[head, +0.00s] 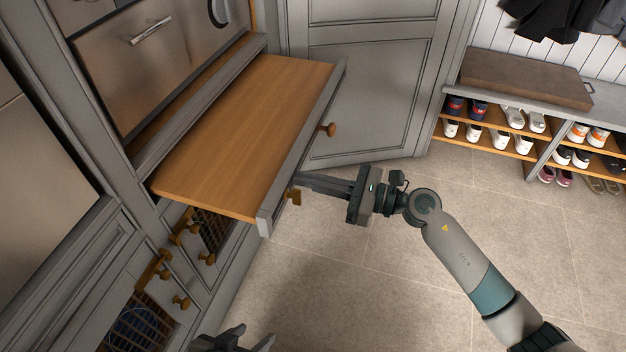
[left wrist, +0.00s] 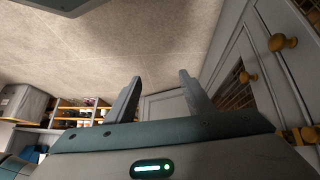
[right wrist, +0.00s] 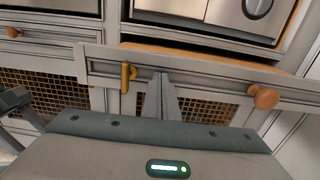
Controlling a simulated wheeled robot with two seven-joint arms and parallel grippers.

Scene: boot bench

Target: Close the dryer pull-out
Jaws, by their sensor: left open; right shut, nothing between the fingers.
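The dryer pull-out (head: 245,115) is a wooden shelf with a grey front, extended from the cabinet below the steel appliance. My left gripper (head: 243,335) is open and empty, low near the bottom edge, clear of the pull-out.
Lower cabinets with mesh panels (head: 135,325) and brass knobs (head: 182,302) stand at left. A grey door (head: 370,90) stands behind the pull-out. A shoe bench (head: 520,78) with several shoes is at the right. The tiled floor (head: 380,290) is open.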

